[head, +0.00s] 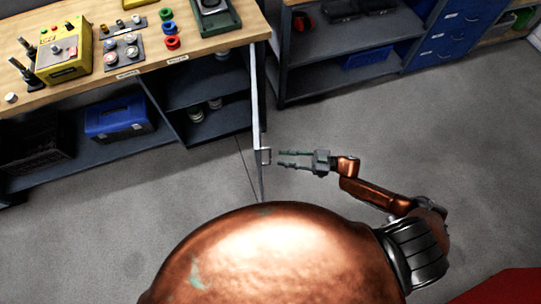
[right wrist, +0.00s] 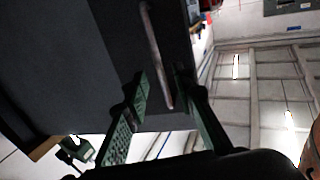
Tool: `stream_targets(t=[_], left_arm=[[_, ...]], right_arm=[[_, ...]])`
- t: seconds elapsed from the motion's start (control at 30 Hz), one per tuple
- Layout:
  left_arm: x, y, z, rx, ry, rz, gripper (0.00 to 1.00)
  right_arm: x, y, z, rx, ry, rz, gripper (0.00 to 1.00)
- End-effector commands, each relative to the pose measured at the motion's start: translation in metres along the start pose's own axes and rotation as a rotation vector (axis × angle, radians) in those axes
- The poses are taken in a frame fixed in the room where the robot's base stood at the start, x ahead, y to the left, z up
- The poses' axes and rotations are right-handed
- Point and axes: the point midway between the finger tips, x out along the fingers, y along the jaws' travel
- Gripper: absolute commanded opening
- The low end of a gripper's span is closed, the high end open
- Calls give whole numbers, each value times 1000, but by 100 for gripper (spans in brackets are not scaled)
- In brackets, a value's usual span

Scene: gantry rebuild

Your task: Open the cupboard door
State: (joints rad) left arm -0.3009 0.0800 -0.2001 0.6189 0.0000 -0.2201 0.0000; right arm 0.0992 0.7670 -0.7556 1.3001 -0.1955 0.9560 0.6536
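The cupboard door (head: 257,100) stands out from the workbench front, seen almost edge-on as a thin pale strip in the head view. It looks swung open, with dark shelves showing to its left. Its bar handle (head: 265,156) is on the right face near the outer end. My right gripper (head: 281,159) is open and empty just right of the handle, fingers pointing at it, with a small gap. In the right wrist view the handle (right wrist: 155,55) crosses the gap between the fingers, in front of the dark door face (right wrist: 115,50). My left gripper is not seen.
The workbench (head: 225,45) carries a yellow box (head: 64,55) and small parts. A blue case (head: 116,118) sits on its lower shelf. A grey shelf unit (head: 335,50) and blue drawers (head: 447,35) stand behind. The floor right of the door is clear.

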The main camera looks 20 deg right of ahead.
Motion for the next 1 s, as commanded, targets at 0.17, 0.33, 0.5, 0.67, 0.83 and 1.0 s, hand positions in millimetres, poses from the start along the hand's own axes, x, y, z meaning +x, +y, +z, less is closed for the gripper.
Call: stream_targets(t=[0.17, 0.33, 0.5, 0.67, 0.83, 1.0], left_arm=[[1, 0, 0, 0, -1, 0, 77], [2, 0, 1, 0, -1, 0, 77], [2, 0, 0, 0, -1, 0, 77], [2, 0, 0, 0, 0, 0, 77], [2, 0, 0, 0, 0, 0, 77], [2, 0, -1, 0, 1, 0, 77]], right_arm=[[31, 0, 0, 0, 3, 1, 24], [52, 0, 1, 0, 0, 3, 24], [60, 1, 1, -1, -1, 4, 24], [60, 1, 1, -1, -2, 4, 24], [60, 1, 1, -1, -2, 5, 18], [60, 1, 1, -1, -2, 5, 7]])
